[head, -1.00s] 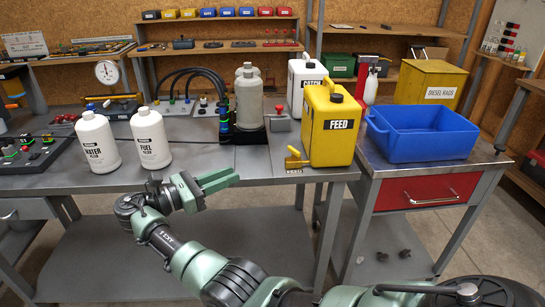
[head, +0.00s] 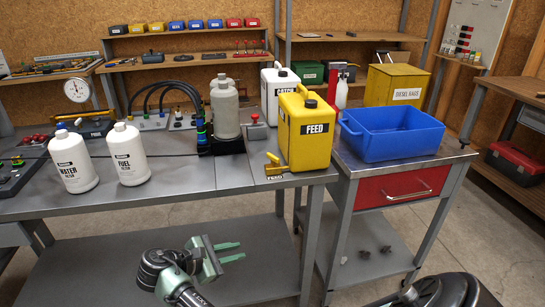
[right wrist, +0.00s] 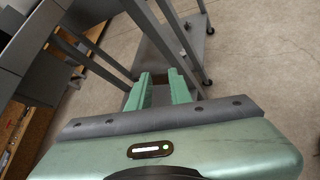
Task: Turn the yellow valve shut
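The yellow valve (head: 275,164) sits low at the front left of the yellow FEED can (head: 307,134), near the bench's front edge. Its small handle tilts up to the left; its exact turn is too small to tell. My right gripper (head: 243,251) is in front of and below the bench top, well below the valve and apart from it. Its two green fingers point right with a gap between them, empty. In the right wrist view the fingers (right wrist: 160,90) also stand apart, with bench legs and floor beyond. My left gripper is not in view.
The steel bench top (head: 215,178) has an open patch left of the valve. White WATER (head: 73,162) and FUEL (head: 128,156) bottles stand further left. A blue bin (head: 390,134) sits on the drawer cart at right. A lower shelf (head: 150,245) lies under the bench.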

